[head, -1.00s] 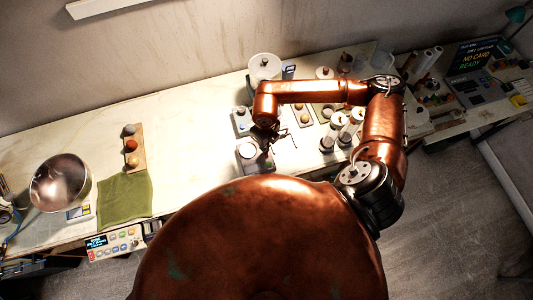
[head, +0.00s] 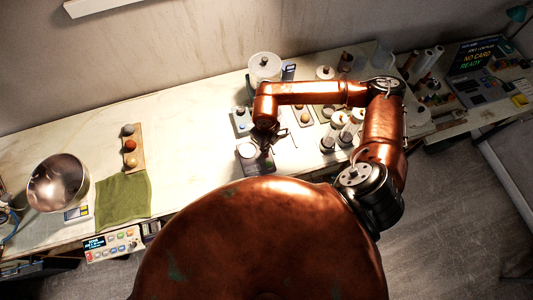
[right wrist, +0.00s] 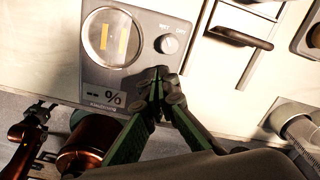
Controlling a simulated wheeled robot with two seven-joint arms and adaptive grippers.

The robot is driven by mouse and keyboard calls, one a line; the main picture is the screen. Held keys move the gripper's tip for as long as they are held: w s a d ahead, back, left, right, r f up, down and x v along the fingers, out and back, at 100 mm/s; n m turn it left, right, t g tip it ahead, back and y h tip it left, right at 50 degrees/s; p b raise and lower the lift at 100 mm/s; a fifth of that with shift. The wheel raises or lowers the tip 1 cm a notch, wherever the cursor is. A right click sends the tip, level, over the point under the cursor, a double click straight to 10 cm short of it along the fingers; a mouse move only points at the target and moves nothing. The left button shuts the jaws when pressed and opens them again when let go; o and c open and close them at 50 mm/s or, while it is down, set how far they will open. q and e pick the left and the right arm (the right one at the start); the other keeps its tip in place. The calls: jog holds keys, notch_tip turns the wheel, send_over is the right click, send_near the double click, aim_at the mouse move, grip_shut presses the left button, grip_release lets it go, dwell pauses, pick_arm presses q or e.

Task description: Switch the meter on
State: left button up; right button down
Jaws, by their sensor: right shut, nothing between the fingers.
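In the head view the meter (head: 247,151) stands near the table's front edge, partly covered by my arm. My right gripper (right wrist: 158,76) is shut and empty, with its tips over the meter just below the knob. I cannot tell whether the tips touch it. A dark claw on copper links, apparently my left gripper (right wrist: 42,112), shows at the lower left of the wrist view; its jaws are unclear.
A green cloth (head: 123,200), a metal bowl (head: 58,182) and a wooden strip with balls (head: 138,147) are at left. The table between cloth and meter is clear.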

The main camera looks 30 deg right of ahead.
jog(key=shift+r+p, duration=1.7)
jog(key=shift+r, duration=1.8)
